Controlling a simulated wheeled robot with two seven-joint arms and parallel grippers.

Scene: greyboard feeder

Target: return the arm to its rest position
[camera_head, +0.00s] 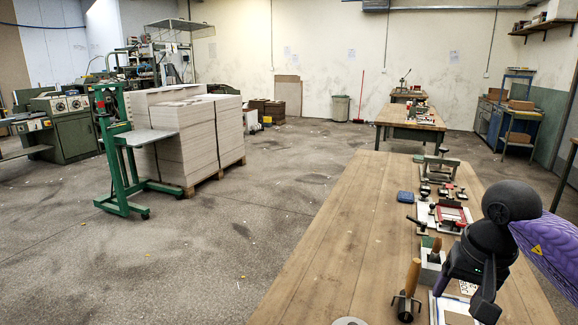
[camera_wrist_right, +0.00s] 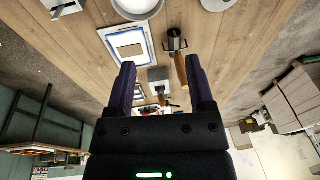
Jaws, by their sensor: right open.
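My right arm comes in from the right edge of the head view, with a purple sleeve and a black wrist joint. My right gripper (camera_head: 463,301) hangs over the right side of the wooden workbench (camera_head: 345,230). In the right wrist view its two dark purple fingers (camera_wrist_right: 160,66) stand apart with nothing held between them. The wooden-handled tool (camera_head: 410,282) lies left of the gripper in the head view; in the right wrist view its handle (camera_wrist_right: 181,70) shows beyond the fingers, apart from them. My left arm and gripper are not in view.
A white-and-blue framed sheet (camera_wrist_right: 127,44) lies close to the gripper. The bench's left part is clear.

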